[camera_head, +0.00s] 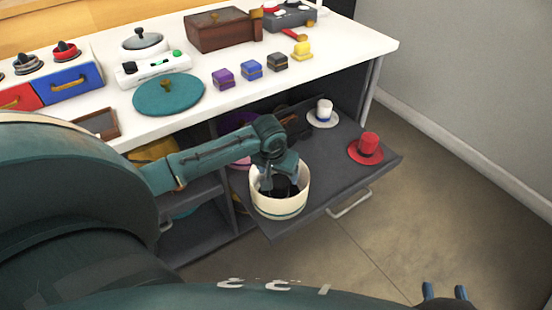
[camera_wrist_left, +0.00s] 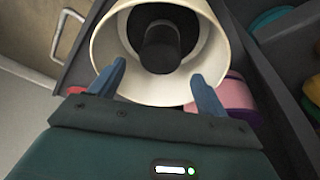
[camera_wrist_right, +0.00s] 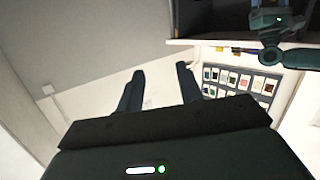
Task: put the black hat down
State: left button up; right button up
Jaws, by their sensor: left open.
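The black hat (camera_wrist_left: 162,47) stands inside a round cream container (camera_head: 280,206), crown toward the left wrist camera, with the container wall all around it. In the head view the black hat (camera_head: 284,188) is partly hidden by my left gripper (camera_head: 277,176). My left gripper is open, its two fingers apart at the container's mouth in the left wrist view (camera_wrist_left: 158,76), with nothing between them. The container rests on a dark pulled-out shelf (camera_head: 335,178). My right gripper (camera_head: 445,291) is open and empty, low at the right over the floor, away from the shelf.
A red hat (camera_head: 369,150) and a white hat (camera_head: 323,115) stand on the same shelf, right of the container. The white countertop (camera_head: 330,55) above carries boxes, a teal disc (camera_head: 168,94) and small coloured blocks. The floor (camera_head: 440,200) at the right is clear.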

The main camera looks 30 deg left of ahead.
pick_arm(q)
jog(key=p+v, duration=0.1)
jog(key=v, duration=0.4)
pick_arm(e)
jog(key=shift+s+d+g+h, duration=0.15)
jog(key=shift+s+g+h, duration=0.2)
jog(key=shift+g, duration=0.45)
